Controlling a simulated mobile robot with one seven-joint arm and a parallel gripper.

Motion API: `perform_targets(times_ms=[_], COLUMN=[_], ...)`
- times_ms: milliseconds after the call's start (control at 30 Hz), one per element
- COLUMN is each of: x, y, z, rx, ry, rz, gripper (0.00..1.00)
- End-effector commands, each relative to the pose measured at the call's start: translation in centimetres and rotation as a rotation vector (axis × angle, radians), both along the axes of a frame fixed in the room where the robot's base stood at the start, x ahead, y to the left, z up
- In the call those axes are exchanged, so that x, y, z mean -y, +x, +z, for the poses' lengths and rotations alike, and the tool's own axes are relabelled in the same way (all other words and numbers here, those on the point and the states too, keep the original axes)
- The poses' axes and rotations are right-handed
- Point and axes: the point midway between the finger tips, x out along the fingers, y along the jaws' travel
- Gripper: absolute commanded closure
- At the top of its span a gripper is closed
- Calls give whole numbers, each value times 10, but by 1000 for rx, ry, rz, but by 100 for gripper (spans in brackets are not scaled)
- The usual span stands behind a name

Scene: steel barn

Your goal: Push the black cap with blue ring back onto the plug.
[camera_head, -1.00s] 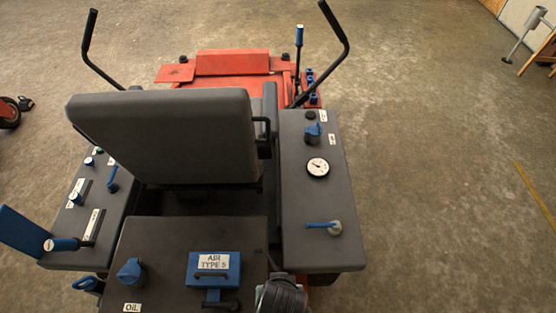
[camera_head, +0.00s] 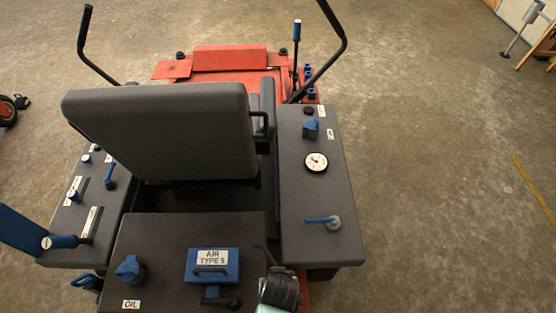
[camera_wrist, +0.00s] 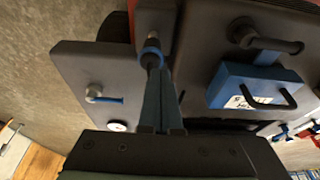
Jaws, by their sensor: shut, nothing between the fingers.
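In the wrist view, the black cap with a blue ring (camera_wrist: 151,57) shows just beyond my fingertips, beside a dark grey block (camera_wrist: 156,20). My gripper (camera_wrist: 158,74) is shut and empty, its two fingers side by side and pointing at the cap. I cannot tell whether the fingertips touch it. The plug is not clearly visible, and I cannot tell how far the cap sits on it. In the head view, my dark wrist (camera_head: 280,288) is at the bottom, right of the blue air box, and the cap cannot be made out there.
The blue air box (camera_head: 213,265) with a black handle stands close left of my wrist. The right console (camera_head: 318,190) carries a blue lever (camera_head: 322,220) and a gauge (camera_head: 316,162). The seat back (camera_head: 160,130) rises ahead. Open floor (camera_head: 440,200) lies to the right.

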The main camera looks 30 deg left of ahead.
Motion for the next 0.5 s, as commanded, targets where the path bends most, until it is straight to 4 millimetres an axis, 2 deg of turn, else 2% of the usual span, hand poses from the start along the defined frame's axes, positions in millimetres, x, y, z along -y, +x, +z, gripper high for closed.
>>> perform_targets(times_ms=[200,500], x=[0,0], y=[0,0], z=[-20,-24], rx=[1,1], ry=[1,1], rz=[0,0], gripper=[100,100])
